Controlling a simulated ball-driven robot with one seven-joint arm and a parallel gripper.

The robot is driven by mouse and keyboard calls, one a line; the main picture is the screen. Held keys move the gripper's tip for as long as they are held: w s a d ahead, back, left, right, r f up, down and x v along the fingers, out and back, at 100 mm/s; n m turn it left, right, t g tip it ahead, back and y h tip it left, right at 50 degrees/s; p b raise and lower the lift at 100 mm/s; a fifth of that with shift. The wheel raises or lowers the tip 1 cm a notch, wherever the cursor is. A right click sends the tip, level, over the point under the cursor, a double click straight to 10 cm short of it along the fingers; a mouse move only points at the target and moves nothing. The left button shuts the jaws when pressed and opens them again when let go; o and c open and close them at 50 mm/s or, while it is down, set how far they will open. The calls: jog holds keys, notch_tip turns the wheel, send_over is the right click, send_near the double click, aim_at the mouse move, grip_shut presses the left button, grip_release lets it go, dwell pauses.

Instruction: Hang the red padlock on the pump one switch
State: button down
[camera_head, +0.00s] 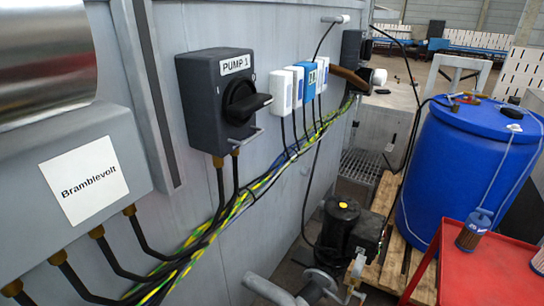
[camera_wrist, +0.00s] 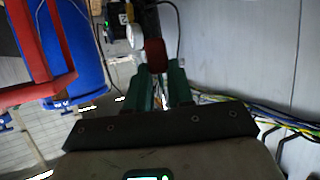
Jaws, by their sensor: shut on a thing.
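The pump one switch (camera_head: 198,100) is a dark grey box labelled PUMP 1, fixed to the grey wall panel in the head view. Its black rotary handle (camera_head: 247,103) points right, and a small metal loop (camera_head: 247,138) sticks out below the handle. My gripper (camera_wrist: 158,72) shows in the wrist view with two green fingers, shut on the red padlock (camera_wrist: 156,54). The padlock's red body sits at the fingertips; its shackle cannot be made out. Neither my gripper nor the padlock shows in the head view.
White and blue modules (camera_head: 283,93) sit right of the switch, with green-yellow cables (camera_head: 215,222) below. A grey box labelled Bramblevolt (camera_head: 130,165) is at left. A black pump (camera_head: 340,222), blue barrel (camera_head: 455,160) and red table (camera_head: 485,270) stand at right.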

jog(key=w+r+n+y+p, duration=0.1)
jog(key=w+r+y+p, duration=0.1)
jog(key=w+r, duration=0.35)
jog(key=w+r+n+g+y+p, duration=0.1)
jog(key=w+r+n, duration=0.15)
jog(key=r, duration=0.65)
jog(key=w+r+n+y+p, duration=0.15)
jog(key=w+r, duration=0.25)
jog(key=r, duration=0.4)
jog(key=s+a+r+n+g+y+p, duration=0.1)
jog(key=a+r+n+g+y+p, duration=0.1)
jog(key=r, duration=0.9)
jog(key=s+a+r+n+g+y+p, duration=0.2)
jog(key=a+r+n+y, duration=0.3)
jog(key=r, duration=0.7)
jog(key=a+g, duration=0.1)
jog(key=a, duration=0.1)
jog(key=shift+a+g, duration=0.3)
jog(key=shift+g, duration=0.1)
jog(key=shift+p, duration=0.3)
jog(key=w+a, duration=0.5)
jog(key=a, duration=0.3)
jog(key=shift+a, duration=0.3)
jog(key=shift+w+a+r, duration=0.1)
jog(key=shift+w+a, duration=0.1)
jog(key=shift+a, duration=0.05)
